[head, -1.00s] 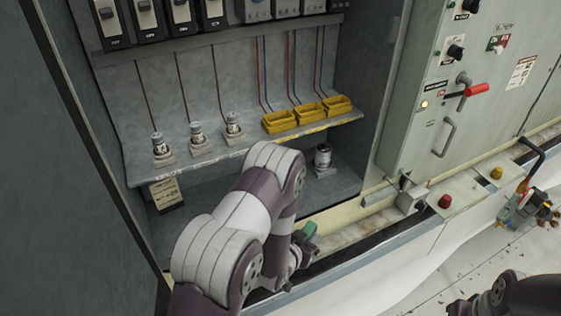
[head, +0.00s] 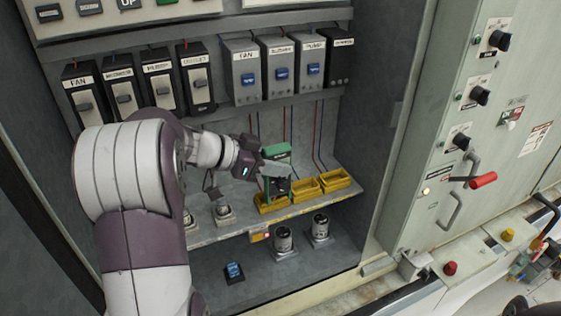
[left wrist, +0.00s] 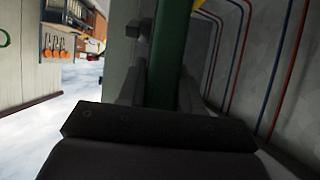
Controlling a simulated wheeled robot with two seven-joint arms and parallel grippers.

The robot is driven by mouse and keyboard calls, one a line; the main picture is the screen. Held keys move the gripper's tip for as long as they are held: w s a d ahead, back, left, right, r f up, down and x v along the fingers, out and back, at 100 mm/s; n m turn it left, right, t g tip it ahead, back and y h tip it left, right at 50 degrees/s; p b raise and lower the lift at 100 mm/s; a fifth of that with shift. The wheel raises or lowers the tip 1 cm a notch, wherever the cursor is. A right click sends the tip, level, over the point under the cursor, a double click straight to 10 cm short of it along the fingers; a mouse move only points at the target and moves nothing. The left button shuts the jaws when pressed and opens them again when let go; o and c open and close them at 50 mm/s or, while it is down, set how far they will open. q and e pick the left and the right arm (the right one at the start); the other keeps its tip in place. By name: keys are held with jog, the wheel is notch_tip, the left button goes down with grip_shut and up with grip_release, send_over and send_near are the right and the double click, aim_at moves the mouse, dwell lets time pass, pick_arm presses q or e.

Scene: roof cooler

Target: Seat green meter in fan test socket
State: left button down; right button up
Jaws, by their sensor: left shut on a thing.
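My left gripper (head: 268,167) is shut on the green meter (head: 280,155). It holds the meter upright above the leftmost yellow tray-like socket (head: 268,207), which stands below the grey box marked FAN (head: 244,72). The gripper partly hides the meter's middle. I cannot tell whether the meter's lower end touches the socket. In the left wrist view the green meter (left wrist: 170,60) stands between the two fingers. My right gripper is not in view.
Two more yellow sockets (head: 305,189) sit to the right on the same shelf (head: 215,235). Red and blue wires hang behind. A red-handled lever (head: 483,181) is on the right panel.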

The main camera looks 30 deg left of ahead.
pick_arm(q)
jog(key=shift+w+a+f, duration=0.1)
jog(key=shift+w+a, duration=0.05)
jog(key=shift+a, duration=0.15)
jog(key=shift+w+a+f+b, duration=0.2)
jog(key=shift+w+a+f, duration=0.2)
jog(key=shift+f, duration=0.3)
jog(key=shift+w+a+f+b, duration=0.25)
jog(key=shift+w+a+f, duration=0.2)
jog(key=shift+f, duration=0.3)
jog(key=shift+w+a+f+b, duration=0.2)
jog(key=shift+w+a+f, duration=0.2)
jog(key=shift+f, duration=0.3)
jog(key=shift+d, duration=0.1)
jog(key=shift+p, duration=0.55)
jog(key=shift+f, duration=0.1)
jog(key=c, duration=0.7)
grip_release()
jog(key=shift+f, duration=0.1)
